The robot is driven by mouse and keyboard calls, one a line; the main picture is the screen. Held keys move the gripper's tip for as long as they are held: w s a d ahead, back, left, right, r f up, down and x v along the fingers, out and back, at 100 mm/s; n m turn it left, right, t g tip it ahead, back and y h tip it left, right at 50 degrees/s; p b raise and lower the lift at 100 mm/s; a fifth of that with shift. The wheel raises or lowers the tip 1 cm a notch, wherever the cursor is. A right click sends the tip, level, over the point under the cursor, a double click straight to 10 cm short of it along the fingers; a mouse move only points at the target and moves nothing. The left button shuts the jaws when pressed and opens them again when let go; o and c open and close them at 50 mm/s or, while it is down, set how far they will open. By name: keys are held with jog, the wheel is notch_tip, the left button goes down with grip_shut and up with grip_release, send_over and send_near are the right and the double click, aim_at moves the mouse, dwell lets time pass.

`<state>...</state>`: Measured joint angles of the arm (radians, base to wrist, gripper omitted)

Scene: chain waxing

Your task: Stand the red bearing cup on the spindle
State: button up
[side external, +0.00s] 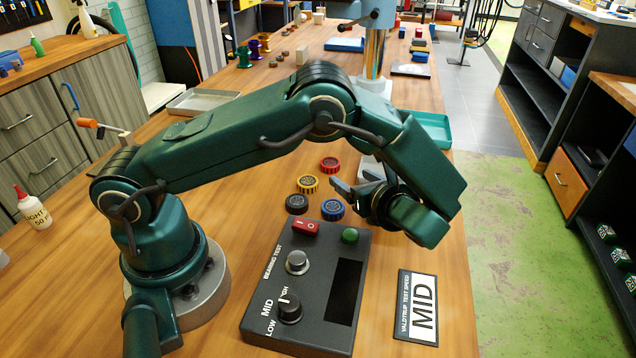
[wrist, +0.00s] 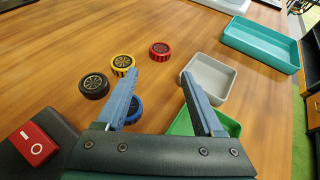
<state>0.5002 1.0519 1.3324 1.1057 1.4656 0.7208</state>
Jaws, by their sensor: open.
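The red bearing cup (side external: 330,164) lies flat on the wooden bench, at the back of a small group of cups. In the wrist view the red cup (wrist: 159,49) lies beyond the fingertips, with nothing in front of it. My gripper (side external: 354,177) is open and empty, to the right of the cups and apart from the red one. In the wrist view its two blue-grey fingers (wrist: 160,78) are spread wide. A round silver piece (side external: 298,262), which looks like the spindle, stands bare on the black bearing test box (side external: 262,313).
Yellow (side external: 308,184), black (side external: 297,204) and blue (side external: 333,209) cups lie near the red one. A grey tray (wrist: 209,78), a green tray (wrist: 222,123) and a teal tray (wrist: 262,44) are to the right. A MID card (side external: 418,307) lies beside the box.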

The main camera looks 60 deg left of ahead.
send_near(332, 165)
jog(key=x, duration=0.3)
jog(key=shift+a+f, duration=0.15)
jog(key=shift+f, duration=0.15)
jog(key=shift+x, duration=2.95)
jog(key=shift+r, duration=0.25)
grip_shut()
